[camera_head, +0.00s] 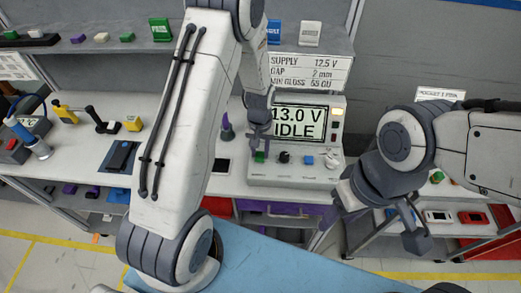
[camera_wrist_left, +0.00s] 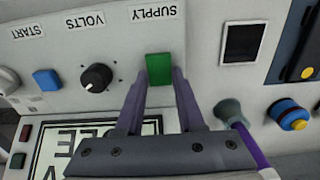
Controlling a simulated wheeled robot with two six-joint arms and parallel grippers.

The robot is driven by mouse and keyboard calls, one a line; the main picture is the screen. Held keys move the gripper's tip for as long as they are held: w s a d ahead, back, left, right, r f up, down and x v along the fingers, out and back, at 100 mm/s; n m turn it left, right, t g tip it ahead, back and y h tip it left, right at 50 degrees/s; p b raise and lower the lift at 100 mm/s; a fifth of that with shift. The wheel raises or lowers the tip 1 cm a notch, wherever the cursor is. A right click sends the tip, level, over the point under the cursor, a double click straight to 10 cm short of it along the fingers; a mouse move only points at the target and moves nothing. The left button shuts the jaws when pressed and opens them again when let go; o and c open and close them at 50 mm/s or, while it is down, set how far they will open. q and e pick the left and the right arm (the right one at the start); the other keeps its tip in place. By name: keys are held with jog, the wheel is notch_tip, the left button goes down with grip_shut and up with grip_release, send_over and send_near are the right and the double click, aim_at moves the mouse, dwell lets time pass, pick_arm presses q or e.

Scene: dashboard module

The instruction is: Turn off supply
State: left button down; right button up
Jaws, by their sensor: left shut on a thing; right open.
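The power supply unit (camera_head: 291,178) stands on the bench, and its screen (camera_head: 299,121) reads 13.0 V IDLE. The green supply switch (camera_head: 259,157) is at the left of its front row of controls. In the left wrist view, the green switch (camera_wrist_left: 159,69) sits under the SUPPLY label, between the two fingers of my left gripper (camera_wrist_left: 160,80). My left gripper (camera_head: 259,146) is shut on it. A black VOLTS knob (camera_wrist_left: 96,78) and a blue START button (camera_wrist_left: 47,79) are beside it. My right gripper (camera_head: 385,215) is open and empty, in front and to the right of the unit.
A sign (camera_head: 309,71) above lists supply 12.5 V, gap and gloss. A purple-handled tool (camera_head: 227,128) and a dark phone-like plate (camera_head: 221,165) are left of the unit. Several tools stand on the left bench. A blue surface (camera_head: 290,265) lies in the foreground.

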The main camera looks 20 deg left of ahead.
aim_at(260, 155)
dwell(0.5)
pick_arm(q)
jog(key=c, duration=0.5)
grip_release()
jog(key=shift+r+b, duration=1.1)
jog(key=shift+r, duration=4.15)
